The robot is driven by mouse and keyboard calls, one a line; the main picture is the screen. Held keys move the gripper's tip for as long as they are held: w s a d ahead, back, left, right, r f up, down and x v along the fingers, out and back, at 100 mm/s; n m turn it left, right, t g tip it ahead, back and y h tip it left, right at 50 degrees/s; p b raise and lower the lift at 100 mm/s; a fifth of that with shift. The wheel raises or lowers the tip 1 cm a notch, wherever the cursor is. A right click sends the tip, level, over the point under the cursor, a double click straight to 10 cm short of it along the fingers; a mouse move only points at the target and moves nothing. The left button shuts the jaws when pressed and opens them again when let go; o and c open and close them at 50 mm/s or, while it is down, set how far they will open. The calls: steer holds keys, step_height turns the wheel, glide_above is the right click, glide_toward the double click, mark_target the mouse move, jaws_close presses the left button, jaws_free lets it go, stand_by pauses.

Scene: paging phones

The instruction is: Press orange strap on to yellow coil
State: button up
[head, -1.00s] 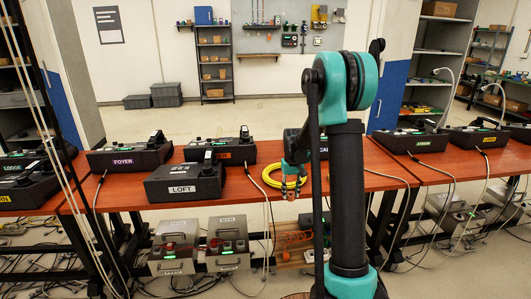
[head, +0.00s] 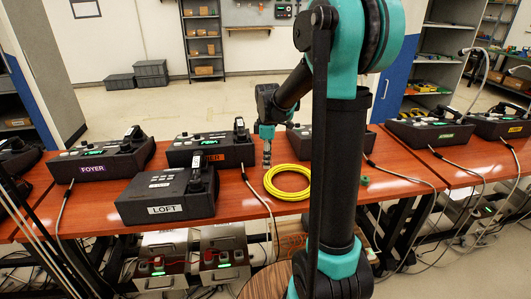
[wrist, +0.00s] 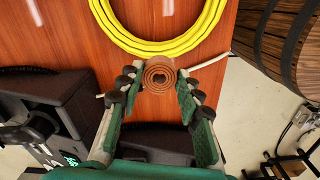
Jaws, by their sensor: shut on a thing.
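The yellow coil (head: 287,193) lies flat on the red-brown table, right of the LOFT phone; it also shows at the top of the wrist view (wrist: 160,48). The orange strap, rolled into a brown-orange spiral (wrist: 160,76), sits between my fingertips in the wrist view. My gripper (wrist: 158,82) is shut on it, just beside the coil's near rim in that picture. In the head view my gripper (head: 267,152) points down at the coil's back left. The strap is too small to make out clearly there, and its height above the table is hard to tell.
The LOFT phone (head: 166,195) and FOYER phone (head: 103,159) stand on the left, another phone (head: 211,150) behind. A wooden barrel (wrist: 283,42) stands past the table edge. Metal boxes (head: 218,258) and cables lie below. Bare table (head: 395,185) shows at right.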

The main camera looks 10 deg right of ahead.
mark_target(267, 180)
steer(key=shift+f, duration=3.15)
steer(key=shift+f, duration=0.3)
steer(key=o, duration=0.9)
steer(key=shift+o, duration=0.4)
steer(key=o, duration=0.4)
steer(key=shift+r, duration=0.1)
steer(key=shift+r, duration=3.4)
